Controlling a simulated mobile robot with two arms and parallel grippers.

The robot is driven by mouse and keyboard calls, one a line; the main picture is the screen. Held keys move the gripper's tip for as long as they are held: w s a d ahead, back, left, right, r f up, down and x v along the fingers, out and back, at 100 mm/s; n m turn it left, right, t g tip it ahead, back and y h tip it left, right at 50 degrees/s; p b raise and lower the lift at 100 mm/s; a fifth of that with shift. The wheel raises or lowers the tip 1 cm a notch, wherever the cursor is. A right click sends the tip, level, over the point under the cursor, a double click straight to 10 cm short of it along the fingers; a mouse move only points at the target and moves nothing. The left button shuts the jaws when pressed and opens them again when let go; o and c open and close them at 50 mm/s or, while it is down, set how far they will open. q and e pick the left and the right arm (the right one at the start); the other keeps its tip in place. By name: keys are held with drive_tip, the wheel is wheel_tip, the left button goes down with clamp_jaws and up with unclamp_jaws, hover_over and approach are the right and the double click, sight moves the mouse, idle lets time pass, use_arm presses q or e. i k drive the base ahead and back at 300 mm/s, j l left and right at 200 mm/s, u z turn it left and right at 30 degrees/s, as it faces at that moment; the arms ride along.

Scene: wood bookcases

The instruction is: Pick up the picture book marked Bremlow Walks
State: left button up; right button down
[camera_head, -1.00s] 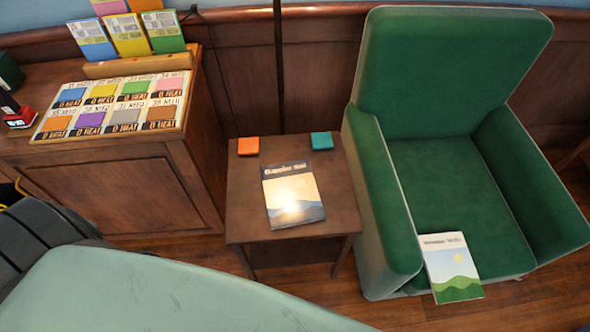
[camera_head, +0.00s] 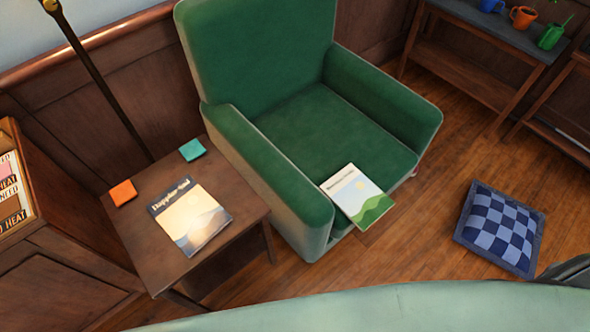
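A picture book (camera_head: 357,197) with a white top, pale sun and green hills on its cover lies on the front of the green armchair's seat. Its lower end reaches over the seat's front edge. Its title is too small to read surely, but could be Bremlow Walks. A second book (camera_head: 190,216), with a dark title band, a pale sun and blue hills, lies flat on the small wooden side table. Its title looks different and seems to begin with "Dapp".
The green armchair (camera_head: 311,134) stands right of the side table (camera_head: 150,254), which also bears an orange square (camera_head: 123,193) and a teal square (camera_head: 192,150). A blue checked cushion (camera_head: 499,229) lies on the floor at right. Bare wood floor (camera_head: 420,235) lies between chair and cushion.

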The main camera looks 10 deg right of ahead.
sight(359, 198)
drive_tip(key=z, duration=1)
